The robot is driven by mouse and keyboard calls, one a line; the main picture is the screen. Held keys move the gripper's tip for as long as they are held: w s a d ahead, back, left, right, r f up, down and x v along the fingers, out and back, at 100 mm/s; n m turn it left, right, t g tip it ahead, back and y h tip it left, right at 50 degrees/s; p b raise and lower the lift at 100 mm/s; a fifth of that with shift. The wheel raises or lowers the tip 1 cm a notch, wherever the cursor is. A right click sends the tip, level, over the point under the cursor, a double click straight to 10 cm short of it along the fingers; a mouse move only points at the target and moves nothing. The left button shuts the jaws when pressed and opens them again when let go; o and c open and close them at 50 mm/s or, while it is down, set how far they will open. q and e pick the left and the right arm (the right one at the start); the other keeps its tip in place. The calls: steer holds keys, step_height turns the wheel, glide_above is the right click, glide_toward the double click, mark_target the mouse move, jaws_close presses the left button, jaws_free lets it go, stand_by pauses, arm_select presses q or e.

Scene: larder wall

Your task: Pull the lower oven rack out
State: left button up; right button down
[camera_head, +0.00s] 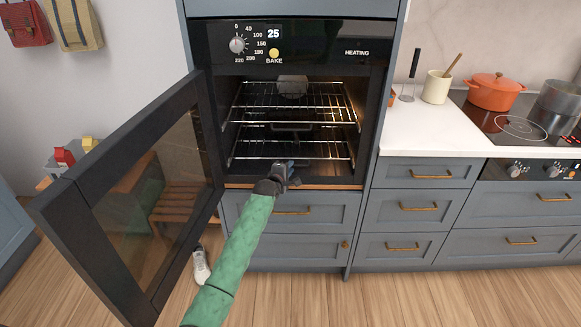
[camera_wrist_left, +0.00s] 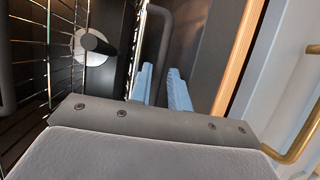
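The oven (camera_head: 290,60) stands with its door (camera_head: 140,190) swung open to the left. Inside, the lower oven rack (camera_head: 320,151) is a wire grid below the upper rack (camera_head: 320,108). My left gripper (camera_head: 288,168) is at the front of the lower rack, just above the oven's bottom edge. In the left wrist view its two blue fingers (camera_wrist_left: 163,88) are apart. A dark rack handle (camera_wrist_left: 163,22) runs down into the gap between them; contact cannot be made out. In the head view my gripper hides the lower rack's handle. My right gripper is not in view.
The upper rack's dark handle (camera_head: 290,127) hangs above my gripper. A round grey thing (camera_head: 292,86) shows at the oven's back. Drawers (camera_head: 285,212) lie below. A counter (camera_head: 425,133) with a crock (camera_head: 436,88) and an orange pot (camera_head: 494,92) is at the right.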

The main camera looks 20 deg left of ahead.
arm_select(q)
steer(key=shift+w+f, duration=0.15)
steer(key=shift+w, duration=0.55)
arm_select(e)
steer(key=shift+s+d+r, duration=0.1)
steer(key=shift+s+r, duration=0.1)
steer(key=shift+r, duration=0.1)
arm_select(q)
steer(key=shift+d, duration=0.1)
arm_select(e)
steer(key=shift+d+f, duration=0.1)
arm_select(q)
jaws_close()
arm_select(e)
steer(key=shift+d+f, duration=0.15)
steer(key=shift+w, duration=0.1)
